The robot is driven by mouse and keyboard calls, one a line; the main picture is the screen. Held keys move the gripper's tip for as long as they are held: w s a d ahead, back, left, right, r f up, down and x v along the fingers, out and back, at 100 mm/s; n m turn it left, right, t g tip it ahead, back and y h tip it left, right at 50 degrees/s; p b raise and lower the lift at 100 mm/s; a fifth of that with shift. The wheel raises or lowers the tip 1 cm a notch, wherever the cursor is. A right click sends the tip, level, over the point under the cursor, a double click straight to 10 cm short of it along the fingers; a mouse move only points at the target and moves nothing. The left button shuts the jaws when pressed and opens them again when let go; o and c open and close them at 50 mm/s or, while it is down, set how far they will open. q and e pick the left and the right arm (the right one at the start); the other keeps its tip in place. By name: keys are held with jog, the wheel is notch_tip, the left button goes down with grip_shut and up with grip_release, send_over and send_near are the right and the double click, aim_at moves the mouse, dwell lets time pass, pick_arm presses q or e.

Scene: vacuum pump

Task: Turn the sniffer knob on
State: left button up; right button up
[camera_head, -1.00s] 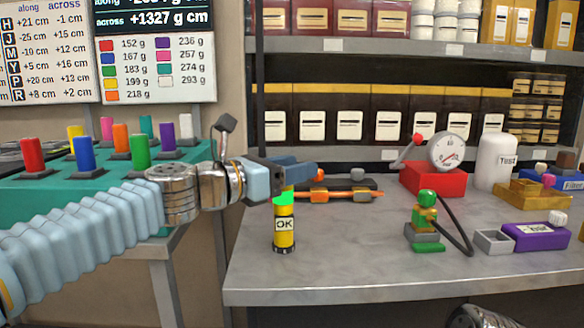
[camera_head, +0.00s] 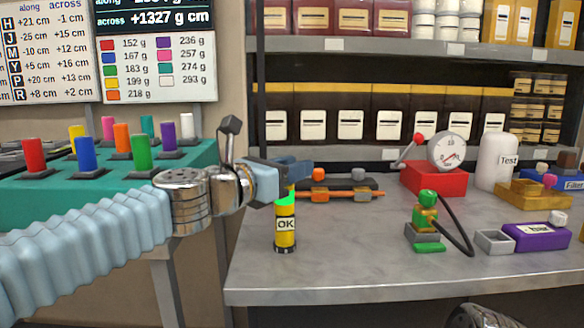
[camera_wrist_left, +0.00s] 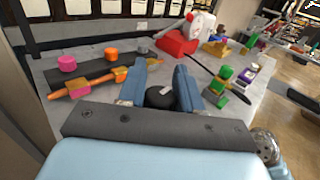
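A yellow cylinder marked OK (camera_head: 285,232), with a bright green band near its top and a black foot, stands upright near the left end of the grey bench; I take it for the sniffer. My left gripper (camera_head: 292,178) is right at its top and hides that part in the head view. In the left wrist view a black round knob (camera_wrist_left: 160,97) with a white mark lies between the two blue fingers (camera_wrist_left: 159,78). The fingers stand apart on either side of the knob; I cannot tell whether they touch it.
A rail with orange parts (camera_head: 340,195) lies behind the cylinder. To the right are a green pump-like device (camera_head: 427,213) with a black hose, a red box with a gauge (camera_head: 435,180), a white Test bottle (camera_head: 494,163) and a purple box (camera_head: 537,237). The bench front is clear.

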pick_arm(q)
jog(key=o, duration=0.4)
jog(key=shift+c, duration=0.2)
jog(key=v, duration=1.4)
